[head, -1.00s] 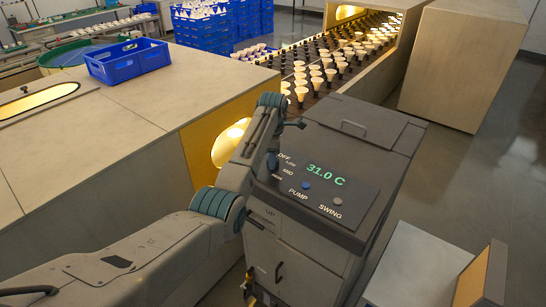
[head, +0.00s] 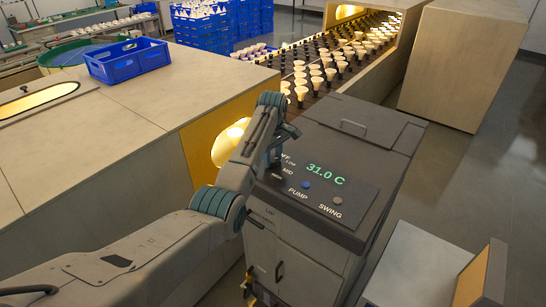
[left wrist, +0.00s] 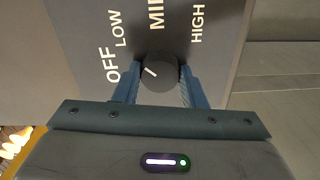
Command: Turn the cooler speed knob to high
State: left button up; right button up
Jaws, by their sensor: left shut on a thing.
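The cooler (head: 345,165) is a dark grey box with a sloped panel showing a green 31.0 C. The speed knob (left wrist: 160,76) is round and dark, with a white pointer line, in the left wrist view. Its line points up-left, towards the OFF and LOW side, away from the HIGH label (left wrist: 197,23); I cannot tell the exact setting. My left gripper (left wrist: 159,84) is shut on the knob, with one blue finger on each side. In the head view my left gripper (head: 272,160) is at the panel's left edge, hiding the knob and part of OFF. My right gripper is not in view.
A blue PUMP button (head: 306,185) and a grey SWING button (head: 337,200) sit on the panel right of my gripper. A bench with a lit opening (head: 230,140) stands close left. A conveyor of bulbs (head: 325,75) lies behind. Open floor is at the right.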

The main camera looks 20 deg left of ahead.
pick_arm(q)
jog(key=m, duration=0.4)
jog(key=shift+w+a+r+m, duration=0.1)
jog(key=shift+w+r+m, duration=0.1)
jog(key=shift+r+m, duration=0.15)
jog(key=m, duration=0.4)
jog(key=shift+m, duration=0.25)
jog(key=m, duration=0.4)
jog(key=shift+m, duration=0.3)
jog(key=m, duration=0.4)
jog(key=shift+m, duration=0.3)
jog(key=o, duration=0.8)
jog(key=shift+o, duration=0.9)
jog(key=shift+s+f, duration=0.1)
